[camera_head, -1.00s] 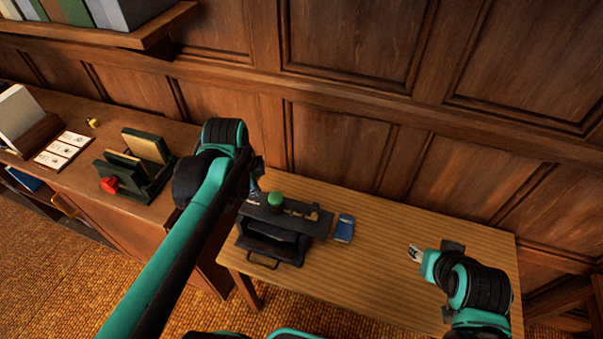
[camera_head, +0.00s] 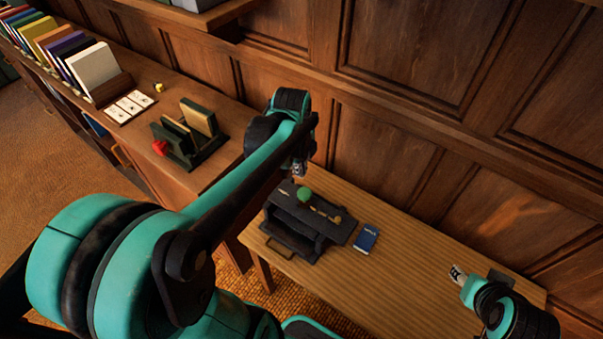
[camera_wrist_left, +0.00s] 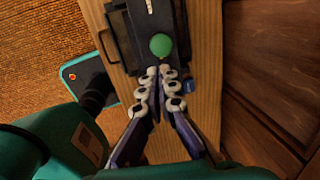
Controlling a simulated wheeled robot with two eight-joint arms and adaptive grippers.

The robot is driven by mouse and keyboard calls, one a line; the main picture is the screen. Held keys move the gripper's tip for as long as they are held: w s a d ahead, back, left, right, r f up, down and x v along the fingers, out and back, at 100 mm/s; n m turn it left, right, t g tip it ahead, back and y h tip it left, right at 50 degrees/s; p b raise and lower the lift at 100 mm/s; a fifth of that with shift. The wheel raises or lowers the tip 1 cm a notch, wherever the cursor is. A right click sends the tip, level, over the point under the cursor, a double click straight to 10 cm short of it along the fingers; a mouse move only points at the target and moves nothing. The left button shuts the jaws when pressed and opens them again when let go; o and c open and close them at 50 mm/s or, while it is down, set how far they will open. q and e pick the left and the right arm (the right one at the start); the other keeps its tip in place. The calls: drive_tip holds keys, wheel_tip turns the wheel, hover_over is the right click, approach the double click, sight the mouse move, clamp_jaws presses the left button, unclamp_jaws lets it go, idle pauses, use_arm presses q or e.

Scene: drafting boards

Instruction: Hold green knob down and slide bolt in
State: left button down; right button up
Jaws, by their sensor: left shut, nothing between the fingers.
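The green knob (camera_head: 304,194) sits on top of a dark box-like fixture (camera_head: 283,238) on the striped wooden table. Brass-coloured parts (camera_head: 325,213), perhaps the bolt, lie along the fixture's top to the right of the knob. My left gripper (camera_head: 299,170) is shut and empty, just behind and above the knob in the head view. In the left wrist view, the shut fingertips (camera_wrist_left: 158,71) appear just below the round green knob (camera_wrist_left: 160,46); I cannot tell whether they touch it. My right gripper (camera_head: 457,274) is over the table's right part, its jaw opening unclear.
A small blue booklet (camera_head: 366,239) lies right of the fixture. A side cabinet (camera_head: 225,130) at left holds a dark green rack (camera_head: 190,138) with a red part, white cards (camera_head: 130,106) and books. The wood-panelled wall bounds the back. The table between booklet and right gripper is clear.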

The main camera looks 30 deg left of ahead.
sight(304, 193)
use_arm(q)
drive_tip(key=f+b, duration=0.1)
drive_tip(key=f, duration=0.3)
drive_tip(key=w+f+b, duration=0.1)
drive_tip(key=f, duration=0.2)
drive_tip(key=w+f+b, duration=0.1)
drive_tip(key=f, duration=0.3)
drive_tip(key=shift+a+f+b, duration=0.1)
drive_tip(key=shift+f+b, duration=0.2)
drive_tip(key=shift+s, duration=0.1)
